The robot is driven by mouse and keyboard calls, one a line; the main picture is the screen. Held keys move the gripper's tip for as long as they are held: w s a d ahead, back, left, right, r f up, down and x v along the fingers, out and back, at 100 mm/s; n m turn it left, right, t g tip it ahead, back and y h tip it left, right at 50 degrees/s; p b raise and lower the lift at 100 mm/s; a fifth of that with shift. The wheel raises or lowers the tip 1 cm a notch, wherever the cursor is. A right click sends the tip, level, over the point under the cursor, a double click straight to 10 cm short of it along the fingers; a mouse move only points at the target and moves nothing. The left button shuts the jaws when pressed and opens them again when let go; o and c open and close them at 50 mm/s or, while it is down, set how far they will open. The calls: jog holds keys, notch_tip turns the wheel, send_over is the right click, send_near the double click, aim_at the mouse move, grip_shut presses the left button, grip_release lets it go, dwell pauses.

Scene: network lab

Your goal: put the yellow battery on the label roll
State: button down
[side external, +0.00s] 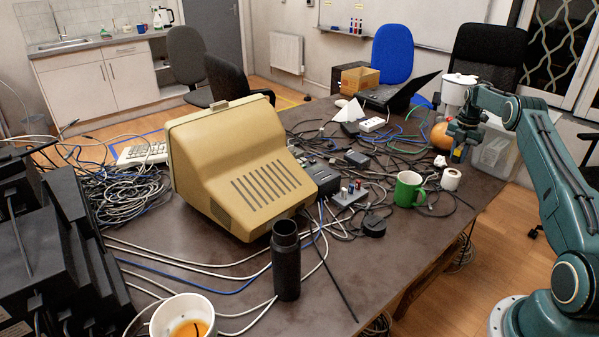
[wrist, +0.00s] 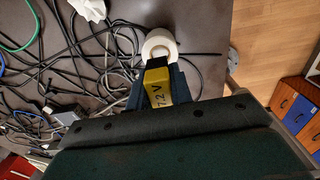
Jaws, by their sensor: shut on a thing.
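My gripper (side external: 459,152) is shut on the yellow battery and holds it above the table's right side. In the wrist view the battery (wrist: 158,86) is yellow with a dark end and "7.2V" printed on it, between the fingers (wrist: 155,90). In the side view the battery (side external: 457,155) is small and partly hidden by the fingers. The white label roll (side external: 451,179) stands on the table just below the gripper. In the wrist view the roll (wrist: 158,42) shows just beyond the battery's dark end. The battery looks apart from the roll.
A green mug (side external: 409,190) stands left of the roll. Crumpled white paper (side external: 440,161) and an orange round thing (side external: 441,136) are close by. A clear bin (side external: 495,150) sits behind the gripper. Black cables (wrist: 120,50) spread around the roll. The table's right edge is near.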

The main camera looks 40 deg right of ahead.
aim_at(456, 163)
jog(key=shift+f, duration=1.95)
jog(key=shift+f, duration=0.2)
jog(key=c, duration=1.3)
grip_release()
jog(key=shift+o, duration=0.2)
jog(key=shift+r, duration=0.15)
notch_tip(456, 163, up, 12)
jog(key=shift+r, duration=0.1)
